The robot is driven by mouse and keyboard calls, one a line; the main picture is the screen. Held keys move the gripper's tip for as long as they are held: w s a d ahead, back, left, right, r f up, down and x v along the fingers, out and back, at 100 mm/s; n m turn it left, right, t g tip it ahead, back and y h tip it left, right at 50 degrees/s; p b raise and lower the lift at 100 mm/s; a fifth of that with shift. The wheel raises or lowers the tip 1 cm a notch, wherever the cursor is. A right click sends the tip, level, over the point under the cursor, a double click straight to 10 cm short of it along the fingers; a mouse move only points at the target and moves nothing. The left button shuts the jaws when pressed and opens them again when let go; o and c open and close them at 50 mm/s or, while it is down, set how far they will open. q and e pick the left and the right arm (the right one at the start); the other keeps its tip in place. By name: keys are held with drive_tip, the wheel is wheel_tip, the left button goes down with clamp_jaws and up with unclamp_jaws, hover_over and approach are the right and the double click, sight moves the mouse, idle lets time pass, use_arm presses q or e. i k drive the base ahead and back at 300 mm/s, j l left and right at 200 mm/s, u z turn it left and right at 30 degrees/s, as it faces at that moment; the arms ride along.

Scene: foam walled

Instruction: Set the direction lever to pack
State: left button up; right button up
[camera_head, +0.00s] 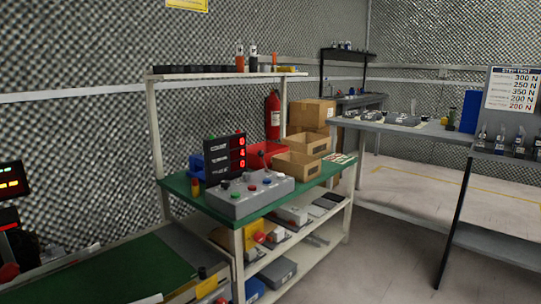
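A grey control box (250,196) sits on the green top of a workbench (190,190) near the middle of the view. Its sloped face carries several coloured buttons and small dark knobs or sticks. Which of these is the direction lever, and how it is set, is too small to tell. A black display (224,157) with red digits stands behind the box. Neither of my grippers is in view.
A dark green conveyor-like surface (125,275) lies at the lower left, with a yellow part (206,287) at its near end. Cardboard boxes (305,142) and a red bin (264,155) are behind the control box. Open floor (385,240) is at the right.

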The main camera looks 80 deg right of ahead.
sight(261, 154)
drive_tip(key=k+z, duration=0.1)
drive_tip(key=z, duration=0.35)
drive_tip(key=k+z, duration=0.1)
drive_tip(key=z, duration=0.35)
drive_tip(key=l+z, duration=0.1)
drive_tip(key=z, duration=0.4)
drive_tip(key=i+z, duration=0.5)
drive_tip(key=z, duration=0.25)
drive_tip(key=i+j+z, duration=0.1)
drive_tip(key=i+z, duration=0.25)
drive_tip(key=k, duration=0.1)
